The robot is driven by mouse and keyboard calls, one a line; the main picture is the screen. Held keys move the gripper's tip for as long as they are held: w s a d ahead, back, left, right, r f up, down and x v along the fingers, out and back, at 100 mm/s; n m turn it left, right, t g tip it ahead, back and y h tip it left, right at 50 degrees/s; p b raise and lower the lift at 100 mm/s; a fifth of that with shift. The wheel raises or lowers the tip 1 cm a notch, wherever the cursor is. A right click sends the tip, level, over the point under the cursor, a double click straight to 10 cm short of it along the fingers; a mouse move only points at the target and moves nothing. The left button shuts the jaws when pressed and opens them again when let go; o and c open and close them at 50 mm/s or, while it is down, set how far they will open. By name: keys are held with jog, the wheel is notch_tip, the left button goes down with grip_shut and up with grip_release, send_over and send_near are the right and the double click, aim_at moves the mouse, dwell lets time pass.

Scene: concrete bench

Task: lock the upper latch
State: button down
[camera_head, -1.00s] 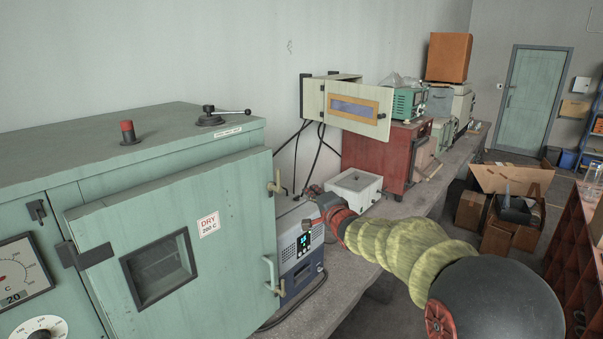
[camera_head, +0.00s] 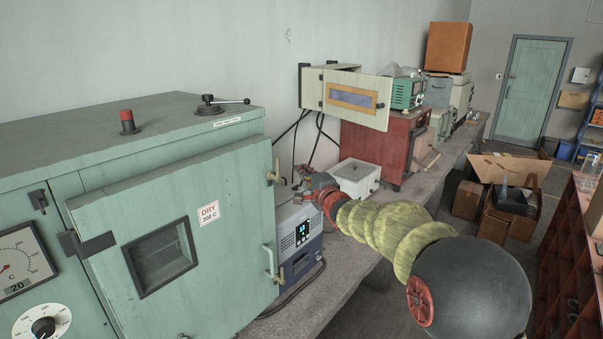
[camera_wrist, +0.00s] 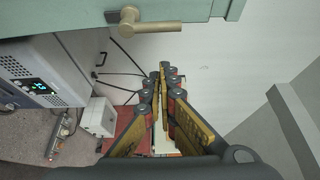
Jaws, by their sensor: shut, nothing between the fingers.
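The green oven door (camera_head: 215,255) carries a brass upper latch (camera_head: 274,173) at its upper right edge and a lower latch (camera_head: 279,275) below it, beside a pale handle (camera_head: 268,260). My gripper (camera_wrist: 163,70) is shut and empty. In the wrist view its fingertips are below and apart from a brass latch lever (camera_wrist: 145,24), which appears to be the upper one and points right. In the head view my wrist is right of the door edge, close to the upper latch's height. The fingertips are not clear there.
A blue-grey unit with a lit display (camera_head: 300,236) stands right of the oven on the bench. A white box (camera_head: 356,178), a red cabinet (camera_head: 375,143) and an open cream cabinet (camera_head: 350,98) with hanging cables are farther back. The floor at right holds cardboard boxes (camera_head: 485,208).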

jog(key=shift+w+a, duration=0.5)
jog(key=shift+a, duration=0.3)
jog(key=shift+w+a, duration=0.55)
jog(key=shift+a, duration=0.25)
jog(key=shift+w+a, duration=0.5)
jog(key=shift+a, duration=0.3)
